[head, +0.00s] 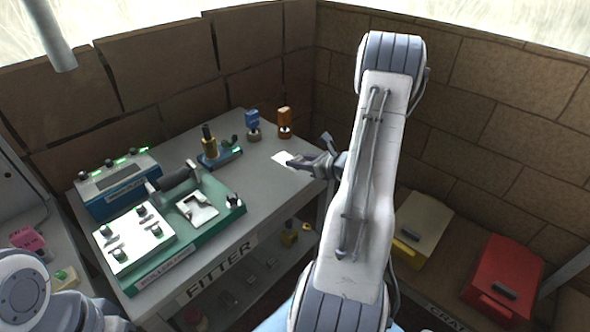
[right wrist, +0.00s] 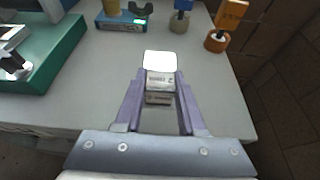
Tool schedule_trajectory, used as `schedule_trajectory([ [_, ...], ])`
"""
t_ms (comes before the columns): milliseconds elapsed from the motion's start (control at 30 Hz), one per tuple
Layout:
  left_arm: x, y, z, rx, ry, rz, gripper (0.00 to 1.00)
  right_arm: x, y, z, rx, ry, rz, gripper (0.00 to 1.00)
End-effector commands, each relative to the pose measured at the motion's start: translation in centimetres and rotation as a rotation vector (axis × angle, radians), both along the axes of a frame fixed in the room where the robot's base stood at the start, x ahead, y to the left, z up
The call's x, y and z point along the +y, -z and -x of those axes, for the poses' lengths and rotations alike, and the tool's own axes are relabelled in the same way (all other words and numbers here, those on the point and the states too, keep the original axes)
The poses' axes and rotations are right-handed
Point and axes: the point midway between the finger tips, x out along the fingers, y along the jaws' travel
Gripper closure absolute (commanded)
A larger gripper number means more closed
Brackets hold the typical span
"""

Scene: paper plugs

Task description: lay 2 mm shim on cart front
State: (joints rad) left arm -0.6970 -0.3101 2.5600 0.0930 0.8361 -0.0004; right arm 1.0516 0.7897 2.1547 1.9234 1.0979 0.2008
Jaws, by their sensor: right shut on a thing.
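My right gripper (head: 292,162) is over the right part of the grey top of the cart (head: 262,182), whose front bears the word FITTER. It is shut on a small shim (right wrist: 160,62), with a plain white square end and a labelled grip part between the fingers; the print is too small to read surely. The shim also shows in the head view as a white patch (head: 281,157) at the fingertips. I cannot tell whether it touches the top. My left gripper is not in view.
A green roller fixture (head: 190,222), a blue box (head: 118,187) and a blue stand (head: 220,158) occupy the cart's left and middle. Blue (head: 252,120) and orange-topped (head: 284,120) stamp-like tools stand at the back. A beige box (head: 422,228) and a red box (head: 503,270) sit right.

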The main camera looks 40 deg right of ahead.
Motion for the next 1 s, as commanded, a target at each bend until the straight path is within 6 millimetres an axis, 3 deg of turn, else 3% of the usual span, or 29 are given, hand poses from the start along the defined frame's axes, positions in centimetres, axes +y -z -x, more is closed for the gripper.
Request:
schedule_trajectory([
  [133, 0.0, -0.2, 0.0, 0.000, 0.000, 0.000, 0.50, 0.2, 0.7, -1.1, 0.000, 0.000, -0.001, 1.00],
  [433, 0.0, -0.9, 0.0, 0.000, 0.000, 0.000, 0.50, 0.0, 4.4, -0.9, 0.001, 0.005, -0.002, 1.00],
  [900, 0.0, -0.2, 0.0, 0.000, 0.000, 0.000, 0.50, 0.0, 5.3, -0.9, -0.001, 0.005, 0.001, 1.00],
  [933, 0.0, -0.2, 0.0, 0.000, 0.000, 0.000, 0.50, 0.0, 5.2, -0.9, -0.001, 0.005, 0.001, 0.57],
  [1000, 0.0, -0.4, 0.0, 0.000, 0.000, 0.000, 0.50, 0.0, 5.1, -0.9, -0.001, 0.005, 0.001, 0.31],
])
